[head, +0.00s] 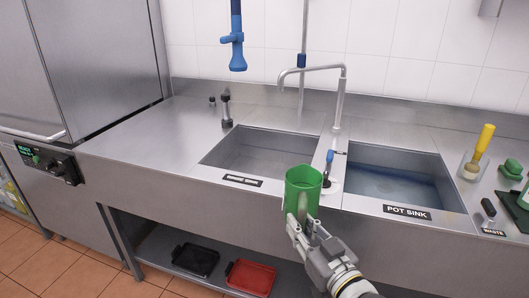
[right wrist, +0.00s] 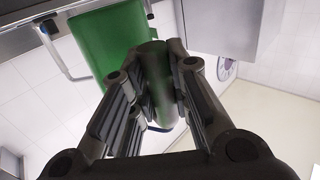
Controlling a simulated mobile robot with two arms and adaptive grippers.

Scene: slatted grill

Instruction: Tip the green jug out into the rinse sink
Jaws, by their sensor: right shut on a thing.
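The green jug (head: 302,190) is upright in front of the counter edge, near the divider between the two sinks. Its opening faces up; its contents cannot be made out. My right gripper (head: 303,222) is shut on the jug's handle, which shows between the fingers in the right wrist view (right wrist: 156,85). The jug's body (right wrist: 108,45) is just beyond the fingertips there. The left sink (head: 262,151) has a front label too small to read; it looks empty. The right sink (head: 400,184) is labelled POT SINK and has a bluish bottom. My left gripper is not in view.
A tall faucet (head: 340,105) stands between the sinks, its spout over the left one. A blue spray head (head: 233,52) hangs above. A yellow-handled brush (head: 482,145) stands at the right. Black (head: 195,260) and red (head: 251,275) trays lie on the lower shelf. The left counter is mostly clear.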

